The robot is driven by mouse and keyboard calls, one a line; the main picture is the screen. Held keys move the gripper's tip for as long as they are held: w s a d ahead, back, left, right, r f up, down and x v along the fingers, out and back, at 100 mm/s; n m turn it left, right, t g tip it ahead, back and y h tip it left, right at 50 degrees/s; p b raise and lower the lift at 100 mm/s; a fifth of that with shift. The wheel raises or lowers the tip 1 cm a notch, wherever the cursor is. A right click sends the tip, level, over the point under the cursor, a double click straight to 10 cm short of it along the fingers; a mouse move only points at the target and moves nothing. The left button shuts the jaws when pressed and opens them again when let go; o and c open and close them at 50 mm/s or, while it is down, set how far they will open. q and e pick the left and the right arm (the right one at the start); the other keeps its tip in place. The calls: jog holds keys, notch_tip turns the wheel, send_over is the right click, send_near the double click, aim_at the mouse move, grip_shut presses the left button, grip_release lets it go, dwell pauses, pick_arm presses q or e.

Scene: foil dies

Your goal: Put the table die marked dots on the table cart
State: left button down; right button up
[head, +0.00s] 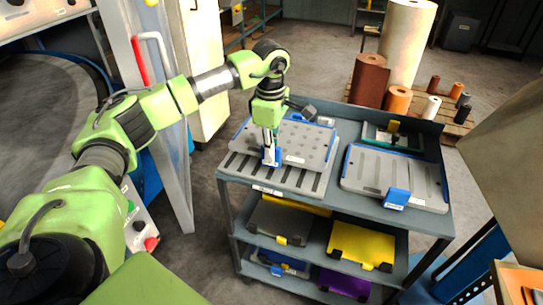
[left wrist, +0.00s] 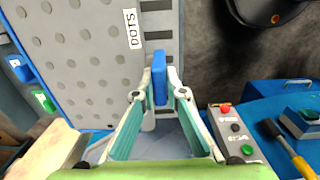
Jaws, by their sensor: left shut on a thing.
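The grey die marked dots (head: 300,138) has round dots and a blue handle (left wrist: 160,78) on its near edge. It also shows in the left wrist view, with its DOTS label (left wrist: 133,28). My left gripper (head: 270,160) is shut on the blue handle. The die is over the left part of the cart's (head: 338,193) top, overlapping a slotted grey surface (head: 300,182) below it. I cannot tell whether it rests there or hangs just above. My right gripper is not in view.
A slotted die (head: 375,172) with a blue handle lies on the cart's right side. The lower shelves hold a yellow die (head: 360,243), a dark grey one (head: 280,220) and a purple one (head: 343,284). Foil rolls (head: 369,80) stand behind the cart.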

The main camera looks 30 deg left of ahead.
aim_at(272, 166)
pick_arm(q)
jog(key=shift+w+f+p, duration=0.15)
jog(key=shift+f+p, duration=0.4)
jog(key=shift+f, duration=1)
jog(key=c, duration=2.5)
grip_release()
jog(key=shift+f, duration=0.1)
jog(key=o, duration=0.4)
jog(key=shift+s, duration=0.2)
jog(key=shift+w+r, duration=0.1)
jog(key=shift+r, duration=0.3)
notch_tip(272, 166, up, 10)
jog(key=shift+r+b, duration=0.2)
jog(key=shift+b, duration=0.8)
jog(key=shift+s+r, duration=0.2)
jog(key=shift+r, duration=0.3)
